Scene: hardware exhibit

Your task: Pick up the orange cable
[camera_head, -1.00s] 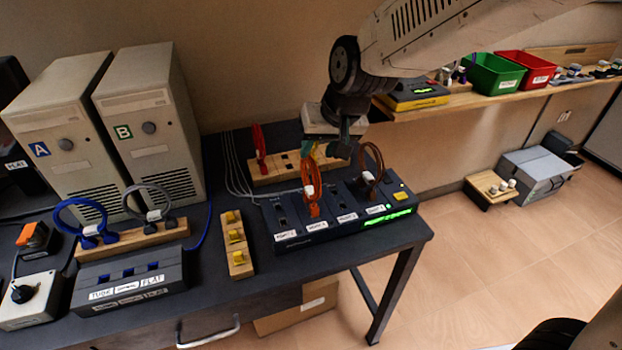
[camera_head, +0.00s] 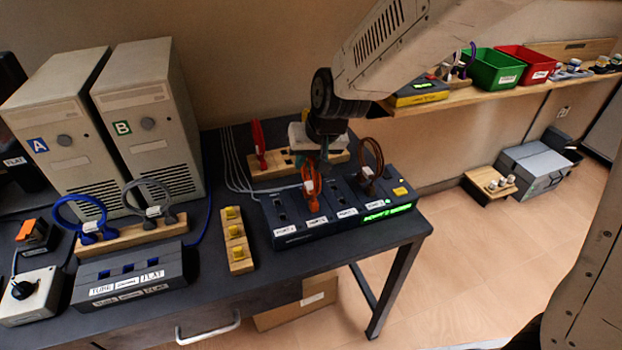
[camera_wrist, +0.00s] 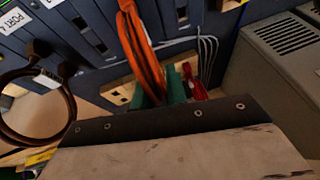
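The orange cable (camera_head: 311,187) stands as an upright loop, plugged into the dark port box (camera_head: 290,238) on the table. In the wrist view the orange cable (camera_wrist: 142,48) runs down to between the green fingertips. My gripper (camera_head: 323,160) is over the box, close behind the top of the loop. In the wrist view my gripper (camera_wrist: 163,92) has its fingertips apart, with the cable's end near the left one. I see no grip on the cable, and its contact with the fingers is unclear.
A brown cable (camera_head: 371,158) stands right of the orange one on the same box. A red cable (camera_head: 259,145) stands in a wooden block (camera_head: 268,174) behind. A block with yellow pieces (camera_head: 237,240) is left of the box. Two computer towers (camera_head: 150,120) stand at the left.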

